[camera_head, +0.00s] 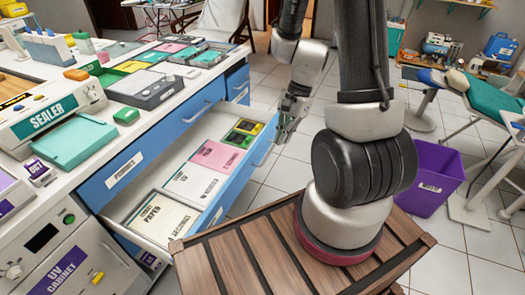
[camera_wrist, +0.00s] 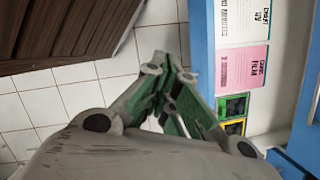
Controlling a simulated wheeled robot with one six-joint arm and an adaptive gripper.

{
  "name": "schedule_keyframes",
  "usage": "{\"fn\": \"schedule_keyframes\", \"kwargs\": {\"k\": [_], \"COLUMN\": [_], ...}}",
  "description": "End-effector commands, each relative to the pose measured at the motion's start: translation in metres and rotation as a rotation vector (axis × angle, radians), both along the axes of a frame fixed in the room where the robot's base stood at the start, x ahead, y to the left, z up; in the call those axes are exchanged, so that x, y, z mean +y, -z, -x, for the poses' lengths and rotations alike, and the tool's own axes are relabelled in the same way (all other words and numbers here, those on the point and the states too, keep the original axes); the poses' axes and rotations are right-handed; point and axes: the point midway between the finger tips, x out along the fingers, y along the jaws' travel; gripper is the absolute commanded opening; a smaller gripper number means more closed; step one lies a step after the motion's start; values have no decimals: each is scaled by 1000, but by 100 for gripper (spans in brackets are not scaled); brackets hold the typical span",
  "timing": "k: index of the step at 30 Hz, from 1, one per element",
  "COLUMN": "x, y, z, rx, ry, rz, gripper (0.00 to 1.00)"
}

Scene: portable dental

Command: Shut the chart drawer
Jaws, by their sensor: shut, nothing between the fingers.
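The chart drawer (camera_head: 232,186) is blue-fronted with a white inside. It stands pulled out from the blue counter cabinet and holds flat charts: a cream paper one (camera_head: 162,216), a white one, a pink one (camera_head: 216,156) and a dark one with green and yellow. My gripper (camera_head: 284,138) is just outside the drawer front, near its far end and the handle. In the wrist view my gripper (camera_wrist: 162,62) has its fingertips together with nothing between them, and the drawer front (camera_wrist: 203,70) runs along its right. I cannot tell whether the fingers touch the front.
A brown slatted wooden top (camera_head: 245,255) lies at the front, below my arm. A purple bin (camera_head: 430,180) stands on the tiled floor to the right, near a green dental chair (camera_head: 495,100). The counter (camera_head: 165,120) carries a sealer and several boxes. Tiled floor outside the drawer is clear.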

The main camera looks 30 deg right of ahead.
Motion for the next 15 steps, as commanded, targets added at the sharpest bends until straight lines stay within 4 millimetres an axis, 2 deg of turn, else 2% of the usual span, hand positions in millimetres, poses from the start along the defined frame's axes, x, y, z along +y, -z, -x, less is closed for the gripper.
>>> {"fn": "schedule_keyframes", "kwargs": {"k": [1, 3, 5, 9, 12, 15], "x": [-1, -4, -7, -19, -26, -30], "y": [18, 42, 53, 55, 55, 56], "z": [-6, -18, -31, -60, -67, -70], "rx": [31, 65, 73, 48, 45, 50], "ry": [131, 364, 552, 905, 1071, 1155], "rz": [5, 24, 42, 60, 65, 68], "gripper": [0, 0, 0, 0, 0, 0]}}
